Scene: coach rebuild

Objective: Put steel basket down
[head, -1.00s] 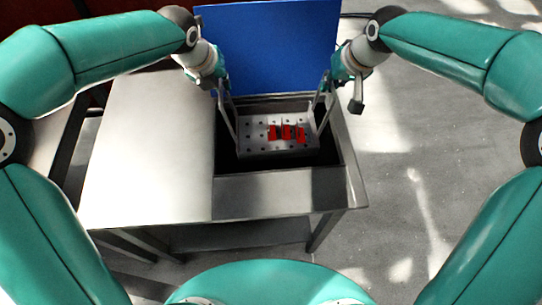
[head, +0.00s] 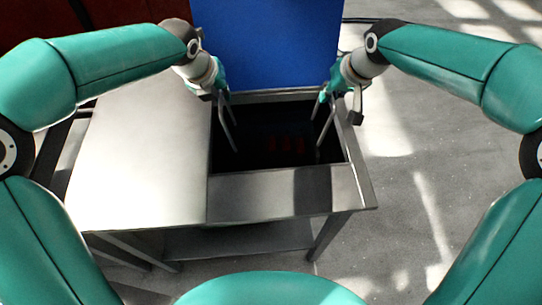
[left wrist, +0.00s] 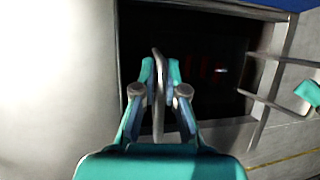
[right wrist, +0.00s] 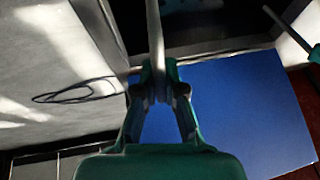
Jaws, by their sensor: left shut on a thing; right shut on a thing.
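The steel basket is lowered into the dark well of the steel table, and its floor is hard to make out in shadow. Its two upright handles show: the left handle (head: 230,125) and the right handle (head: 325,128). Several red parts (head: 285,144) show dimly inside it. My left gripper (head: 222,92) is shut on the left handle, which also shows in the left wrist view (left wrist: 158,110). My right gripper (head: 326,95) is shut on the right handle, seen in the right wrist view (right wrist: 155,40). Whether the basket touches the well's bottom is hidden.
The steel table (head: 140,150) has a bare flat top left of the well. A blue upright panel (head: 265,45) stands behind the well. The well's front rim (head: 260,195) is clear. A dark cable loop (right wrist: 75,92) lies on the floor in the right wrist view.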

